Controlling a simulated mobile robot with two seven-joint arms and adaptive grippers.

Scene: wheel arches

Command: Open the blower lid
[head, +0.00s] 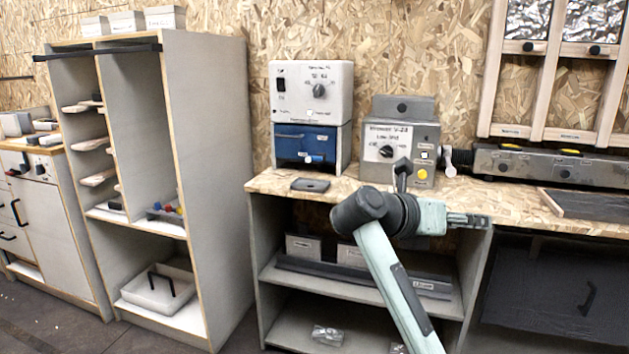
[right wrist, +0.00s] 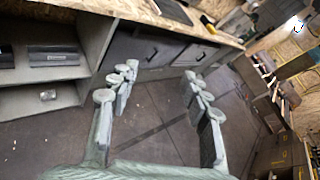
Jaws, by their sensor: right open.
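A grey machine (head: 398,140) with a dial, lever and coloured buttons stands on the wooden workbench in the head view. A raised grey plate with a dark oval handle (head: 402,107) is at its top back; I cannot tell for certain whether this is the blower lid. My right gripper (head: 468,220) is near the bench's front edge, below and right of the machine, pointing right. My left gripper is not in view.
A white and blue control box (head: 312,90) stands left of the machine. A small dark plate (head: 310,185) lies on the bench (head: 352,186). A long grey unit (head: 545,165) with a hose is at right. Open shelves (head: 300,332) are below. Floor (right wrist: 155,125) is clear.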

